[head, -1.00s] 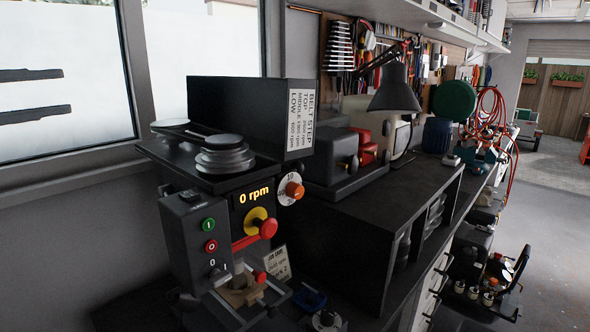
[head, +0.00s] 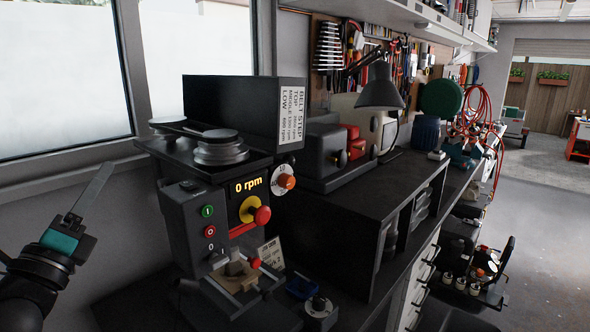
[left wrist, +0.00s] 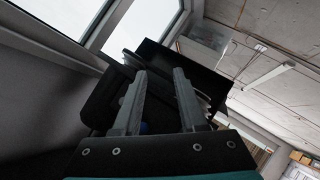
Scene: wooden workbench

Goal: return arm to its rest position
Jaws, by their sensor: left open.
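My left gripper (head: 92,190) comes in at the lower left of the head view, left of the drill press (head: 185,235) and clear of it, with its grey fingers pointing up and right. In the left wrist view its two fingers (left wrist: 158,85) stand apart with nothing held between them. Beyond them, the black top housing (left wrist: 160,52) of the machine shows, tilted in that view. My right gripper is in neither view.
The drill press has a yellow and red stop button (head: 256,211) and a 0 rpm display. A black cabinet (head: 340,215) stands to its right, with a desk lamp (head: 380,90) above. A window (head: 60,80) is at left. Open floor (head: 545,220) lies at right.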

